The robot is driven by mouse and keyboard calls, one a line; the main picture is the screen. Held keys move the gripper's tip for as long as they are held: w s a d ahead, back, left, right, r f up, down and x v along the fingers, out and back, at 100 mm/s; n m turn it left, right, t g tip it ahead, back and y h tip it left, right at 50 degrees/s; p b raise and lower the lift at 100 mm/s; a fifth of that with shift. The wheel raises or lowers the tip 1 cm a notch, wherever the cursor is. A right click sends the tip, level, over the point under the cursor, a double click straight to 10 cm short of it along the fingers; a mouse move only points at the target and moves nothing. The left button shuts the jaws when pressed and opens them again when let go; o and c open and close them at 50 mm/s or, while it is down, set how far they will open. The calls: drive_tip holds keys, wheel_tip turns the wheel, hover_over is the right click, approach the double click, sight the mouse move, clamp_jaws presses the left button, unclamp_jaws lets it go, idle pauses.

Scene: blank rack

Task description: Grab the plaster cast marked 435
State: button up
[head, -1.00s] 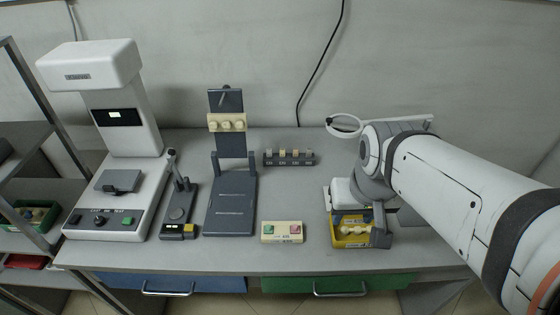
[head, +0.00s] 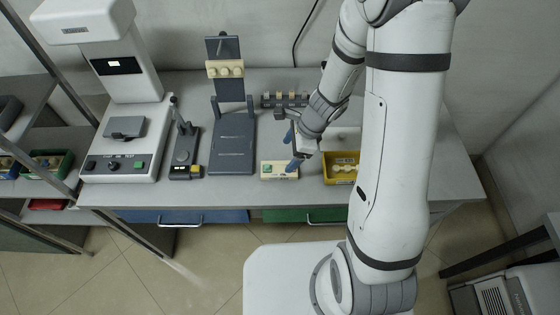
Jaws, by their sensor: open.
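No number 435 is legible in the head view, so I cannot tell which piece is the marked cast. Cream cast-like pieces (head: 345,168) lie in the yellow bin (head: 341,182) on the bench. Another cream piece with rounded bumps (head: 225,69) is on the upright of the dark stand (head: 233,146). My gripper (head: 292,149) is open, its blue-tipped fingers apart, left of the yellow bin and over or near the cream block with green and red patches (head: 267,175). Nothing shows between the fingers. My arm hides part of the bin's right side.
A dark holder with several small pieces (head: 271,101) stands at the back. A white machine (head: 124,75) and a small dark device (head: 184,158) stand left. A shelf rack at far left holds a green bin (head: 63,167). Blue (head: 184,216) and green (head: 310,215) drawers are shut.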

sight(279, 168)
drive_tip(key=x, duration=0.2)
drive_tip(key=b+x, duration=0.1)
drive_tip(key=x, duration=0.2)
drive_tip(key=b+x, duration=0.1)
drive_tip(key=x, duration=0.2)
drive_tip(key=shift+d+f, duration=0.25)
drive_tip(key=shift+c, duration=0.6)
drive_tip(key=c, duration=1)
